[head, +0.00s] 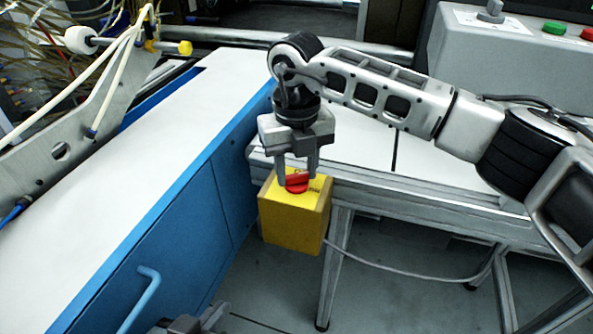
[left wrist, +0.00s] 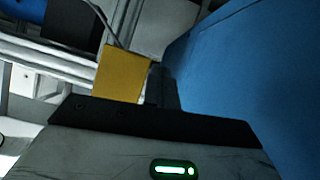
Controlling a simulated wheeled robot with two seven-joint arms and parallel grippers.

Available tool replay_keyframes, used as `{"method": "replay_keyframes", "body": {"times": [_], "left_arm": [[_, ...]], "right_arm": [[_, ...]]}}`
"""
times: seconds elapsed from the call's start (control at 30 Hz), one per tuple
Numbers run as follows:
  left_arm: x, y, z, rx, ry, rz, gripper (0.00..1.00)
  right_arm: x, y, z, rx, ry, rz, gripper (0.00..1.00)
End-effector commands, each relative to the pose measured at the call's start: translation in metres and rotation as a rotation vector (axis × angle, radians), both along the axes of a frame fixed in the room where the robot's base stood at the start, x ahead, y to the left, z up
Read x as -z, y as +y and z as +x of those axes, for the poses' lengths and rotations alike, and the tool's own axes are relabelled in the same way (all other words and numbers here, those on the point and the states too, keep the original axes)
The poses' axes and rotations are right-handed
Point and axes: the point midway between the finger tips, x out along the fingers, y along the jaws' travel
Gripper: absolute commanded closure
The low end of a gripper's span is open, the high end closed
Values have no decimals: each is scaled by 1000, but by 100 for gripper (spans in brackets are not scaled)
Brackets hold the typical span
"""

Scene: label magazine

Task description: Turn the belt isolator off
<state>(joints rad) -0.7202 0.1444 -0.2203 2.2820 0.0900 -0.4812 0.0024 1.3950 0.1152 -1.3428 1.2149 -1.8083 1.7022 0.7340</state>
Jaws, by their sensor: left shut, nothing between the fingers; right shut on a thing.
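The belt isolator is a yellow box (head: 292,228) with a red knob (head: 297,182) on its top face, mounted at the end of the grey-framed table. My right gripper (head: 297,183) points down over the box, with its fingers either side of the red knob and shut on it. The fingers partly hide the knob, and I cannot read its setting. My left gripper (head: 200,322) is low at the bottom edge of the head view, well below the box, shut and empty. The yellow box also shows in the left wrist view (left wrist: 120,74), beyond the left gripper.
A blue cabinet (head: 180,262) with a white top and a blue handle stands left of the box. A grey cable (head: 400,268) runs from the box to the right under the table. A grey control panel (head: 505,55) with green and red buttons is at the back right.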

Motion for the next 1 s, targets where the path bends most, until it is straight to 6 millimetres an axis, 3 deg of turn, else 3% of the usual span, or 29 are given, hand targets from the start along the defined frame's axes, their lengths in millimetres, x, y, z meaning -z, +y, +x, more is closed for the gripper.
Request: {"method": "replay_keyframes", "body": {"times": [0.6, 1.0], "left_arm": [[9, -2, -3, 10, -11, 0, 100], [22, -5, 1, 21, 9, 1, 100]], "right_arm": [[-2, 0, 1, -579, -5, 2, 83], [-3, 0, 2, -849, -7, 3, 83]]}}
